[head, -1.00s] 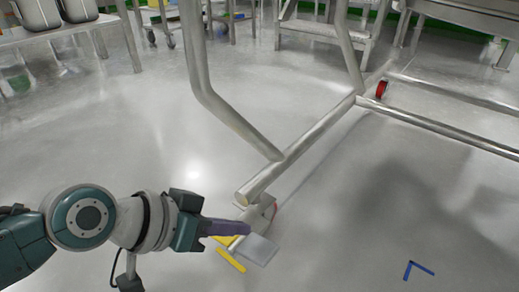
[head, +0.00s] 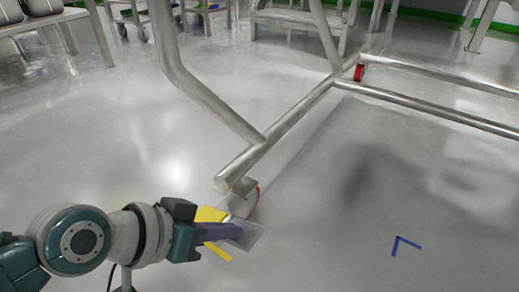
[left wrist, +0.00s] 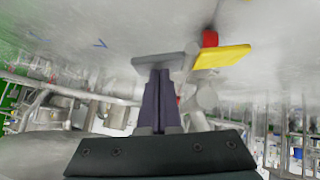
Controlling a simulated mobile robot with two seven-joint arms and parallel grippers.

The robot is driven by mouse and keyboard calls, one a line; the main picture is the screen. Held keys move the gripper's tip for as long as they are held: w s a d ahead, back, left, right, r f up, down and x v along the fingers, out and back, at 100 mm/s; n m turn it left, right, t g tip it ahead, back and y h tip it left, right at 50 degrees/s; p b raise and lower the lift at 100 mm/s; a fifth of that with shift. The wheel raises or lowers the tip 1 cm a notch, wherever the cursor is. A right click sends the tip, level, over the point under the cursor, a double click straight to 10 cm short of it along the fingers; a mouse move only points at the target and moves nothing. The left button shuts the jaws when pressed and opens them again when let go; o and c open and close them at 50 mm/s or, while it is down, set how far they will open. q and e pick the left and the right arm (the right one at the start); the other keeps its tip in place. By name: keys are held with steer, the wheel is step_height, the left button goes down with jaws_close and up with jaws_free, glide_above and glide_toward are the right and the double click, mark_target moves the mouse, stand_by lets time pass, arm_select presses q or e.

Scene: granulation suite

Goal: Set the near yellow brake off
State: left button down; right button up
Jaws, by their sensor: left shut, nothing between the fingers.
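The near caster (head: 243,202) sits under the end of the steel frame tube. A yellow pedal (head: 210,215) and a flat grey pedal plate (head: 246,236) stick out from it. The left wrist view shows the yellow pedal (left wrist: 222,57) to the right of the grey plate (left wrist: 150,61). My left gripper (head: 238,230) is shut and empty. Its purple fingers (left wrist: 158,82) point at the grey plate and overlap it in both views; I cannot tell whether they touch. The fingers and jaw hide part of the pedals in the head view. My right gripper is out of view.
The steel frame (head: 290,112) runs back to a far caster with a red wheel (head: 359,73). Open floor lies left and right.

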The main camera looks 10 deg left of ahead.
mark_target(237, 246)
arm_select(q)
steer(key=y+p, duration=0.1)
steer(key=d+f+m+y+p, duration=0.1)
steer(key=p, duration=0.2)
steer(key=shift+s+d+f+m+t+y+p, duration=0.15)
steer(key=shift+s+d+m+t+y+p, duration=0.15)
steer(key=shift+t+y, duration=0.1)
steer(key=shift+d+f, duration=0.3)
steer(key=shift+f, duration=0.3)
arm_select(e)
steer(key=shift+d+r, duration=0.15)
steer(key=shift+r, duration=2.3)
